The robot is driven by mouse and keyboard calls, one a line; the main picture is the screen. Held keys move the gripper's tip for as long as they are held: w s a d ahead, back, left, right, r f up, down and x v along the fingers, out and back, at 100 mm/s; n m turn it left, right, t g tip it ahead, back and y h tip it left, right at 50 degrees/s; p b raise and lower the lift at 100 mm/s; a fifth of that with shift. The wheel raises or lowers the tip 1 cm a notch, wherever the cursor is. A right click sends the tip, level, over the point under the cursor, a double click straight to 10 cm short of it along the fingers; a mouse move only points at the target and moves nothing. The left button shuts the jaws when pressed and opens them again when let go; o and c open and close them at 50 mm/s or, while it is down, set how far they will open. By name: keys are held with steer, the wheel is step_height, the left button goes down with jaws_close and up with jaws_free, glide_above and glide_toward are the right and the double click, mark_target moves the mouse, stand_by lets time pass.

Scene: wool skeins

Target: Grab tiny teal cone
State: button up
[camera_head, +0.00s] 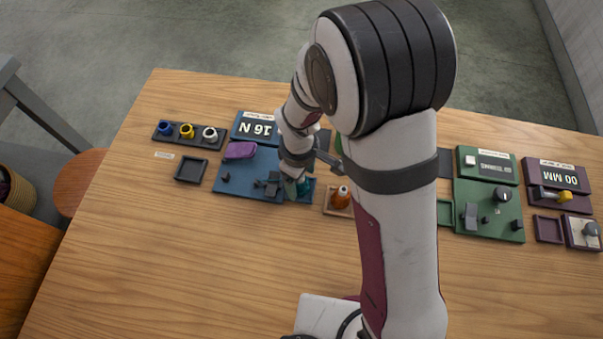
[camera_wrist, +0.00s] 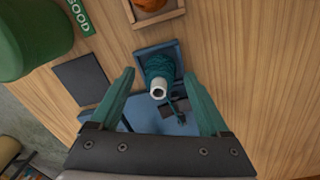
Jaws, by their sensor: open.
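The tiny teal cone (camera_wrist: 160,69) shows in the wrist view, a wound teal body with a white tube end facing the camera. It sits in a small square blue tray (camera_wrist: 176,45). My gripper (camera_wrist: 158,76) is open, with one green finger on each side of the cone and gaps between the fingers and the cone. Nothing is held. In the head view my gripper (camera_head: 291,184) is over the right end of the blue station and hides most of the cone.
An orange cone (camera_head: 340,196) stands in a wooden tray just right of the blue station (camera_head: 240,184). A purple block (camera_head: 240,150) lies on that station. A green station (camera_head: 485,222) and a dark purple one (camera_head: 560,172) stand at right. The front left table is clear.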

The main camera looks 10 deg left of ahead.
jaws_close()
stand_by(0.3)
steer(key=shift+r, duration=0.1)
step_height(320, 180, up, 4)
steer(key=shift+r, duration=0.2)
steer(key=d+r, duration=1.1)
steer(key=shift+s+d+r, duration=0.2)
steer(key=shift+d+r, duration=0.1)
